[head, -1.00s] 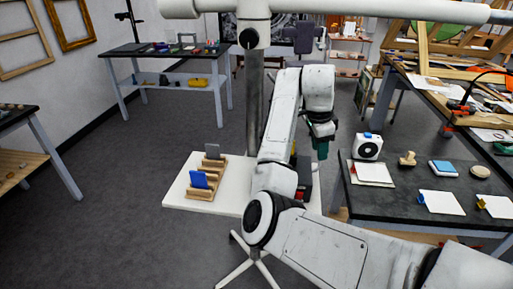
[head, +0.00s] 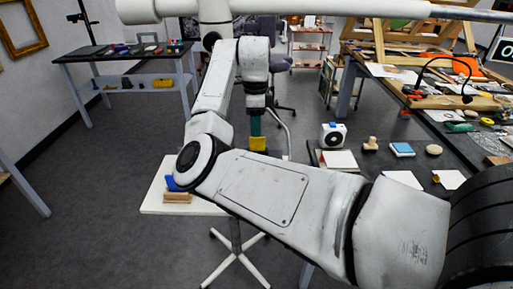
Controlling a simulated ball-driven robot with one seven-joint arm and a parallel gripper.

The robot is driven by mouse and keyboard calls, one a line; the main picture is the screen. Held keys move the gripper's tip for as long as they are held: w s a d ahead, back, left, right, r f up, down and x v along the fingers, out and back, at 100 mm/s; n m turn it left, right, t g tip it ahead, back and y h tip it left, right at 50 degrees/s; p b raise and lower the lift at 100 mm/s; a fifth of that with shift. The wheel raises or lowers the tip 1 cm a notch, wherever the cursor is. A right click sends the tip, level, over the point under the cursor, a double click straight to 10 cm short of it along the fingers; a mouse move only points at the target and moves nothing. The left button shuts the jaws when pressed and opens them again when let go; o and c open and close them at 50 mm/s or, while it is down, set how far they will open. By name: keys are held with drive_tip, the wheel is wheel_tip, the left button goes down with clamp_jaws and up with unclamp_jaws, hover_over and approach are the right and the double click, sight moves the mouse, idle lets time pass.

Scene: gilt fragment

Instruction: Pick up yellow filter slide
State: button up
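The yellow filter slide (head: 258,144) is a small yellow plate at the lower end of my gripper (head: 256,130). It appears held between the dark green fingers, in the air above the floor. The fingertips are partly hidden by the slide and are small in view. A wooden slotted rack (head: 177,197) stands on a white stand top (head: 155,206) at lower left, with a blue slide (head: 173,184) in it. My arm hides the rest of the rack and stand.
A dark table (head: 462,152) at right carries a white box with a round dark front (head: 333,135), a wooden stamp (head: 370,144), a blue-topped pad (head: 402,149) and white cards. A workbench (head: 125,53) stands at back left. Open grey floor lies between.

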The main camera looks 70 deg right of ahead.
sight(257, 148)
drive_tip(key=shift+s+f+p, duration=0.15)
drive_tip(key=shift+f+p, duration=0.3)
drive_tip(key=shift+f, duration=0.85)
drive_tip(key=shift+s+f+p, duration=0.1)
drive_tip(key=shift+f+p, duration=0.35)
drive_tip(key=shift+f, duration=0.85)
clamp_jaws()
